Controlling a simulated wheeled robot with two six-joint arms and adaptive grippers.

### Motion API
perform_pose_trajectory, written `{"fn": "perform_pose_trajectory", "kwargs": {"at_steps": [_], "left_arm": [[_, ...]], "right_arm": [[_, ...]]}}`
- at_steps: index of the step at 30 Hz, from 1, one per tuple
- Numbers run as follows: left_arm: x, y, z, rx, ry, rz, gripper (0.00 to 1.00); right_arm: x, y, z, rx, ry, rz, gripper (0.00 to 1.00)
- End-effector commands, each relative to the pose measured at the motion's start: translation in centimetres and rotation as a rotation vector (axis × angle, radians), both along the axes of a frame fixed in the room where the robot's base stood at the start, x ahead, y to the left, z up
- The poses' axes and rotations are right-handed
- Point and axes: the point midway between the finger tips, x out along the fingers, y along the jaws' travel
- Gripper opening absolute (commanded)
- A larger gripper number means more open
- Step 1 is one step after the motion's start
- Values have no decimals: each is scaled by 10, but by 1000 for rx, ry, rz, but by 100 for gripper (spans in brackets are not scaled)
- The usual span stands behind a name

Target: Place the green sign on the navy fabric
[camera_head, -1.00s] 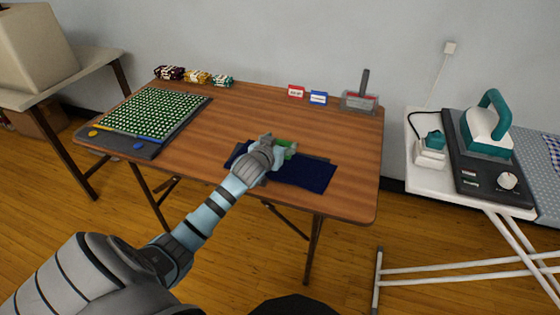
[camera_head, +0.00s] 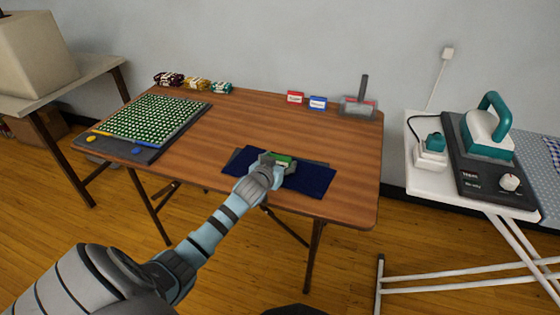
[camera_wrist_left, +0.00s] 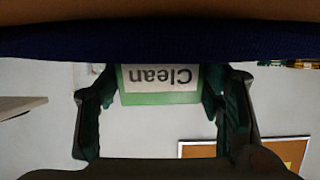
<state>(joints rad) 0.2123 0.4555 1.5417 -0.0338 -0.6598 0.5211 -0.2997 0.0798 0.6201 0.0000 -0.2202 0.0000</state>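The green sign (camera_head: 284,160) stands on or just at the navy fabric (camera_head: 312,178) on the wooden table. In the left wrist view, which is upside down, the sign (camera_wrist_left: 160,98) has a white face reading "Clean", and its base edge meets the dark navy band of the fabric (camera_wrist_left: 160,42). My left gripper (camera_head: 272,163) is at the near side of the sign. Its two fingers (camera_wrist_left: 160,88) press against the sign's two ends, shut on it. Whether the base bears fully on the fabric is hard to tell. My right gripper is not in view.
A red sign (camera_head: 295,97) and a blue sign (camera_head: 318,102) stand at the back. A grey holder (camera_head: 358,107) is at the back right. A green-dotted board (camera_head: 155,119) lies left, with several bundles (camera_head: 196,83) behind. The table's middle is clear.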

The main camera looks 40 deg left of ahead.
Motion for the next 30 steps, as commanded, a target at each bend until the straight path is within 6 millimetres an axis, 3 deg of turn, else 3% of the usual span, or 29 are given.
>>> {"fn": "perform_pose_trajectory", "kwargs": {"at_steps": [3, 13, 17, 30], "left_arm": [[-1, 0, -1, 1, 2, 1, 79], [1, 0, 3, 1, -4, -2, 79], [1, -1, 17, 2, -7, -3, 79], [-94, -33, 57, 3, -4, -4, 79]], "right_arm": [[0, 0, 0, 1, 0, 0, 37], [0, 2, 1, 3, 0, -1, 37], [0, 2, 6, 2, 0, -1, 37], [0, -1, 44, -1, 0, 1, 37]]}}
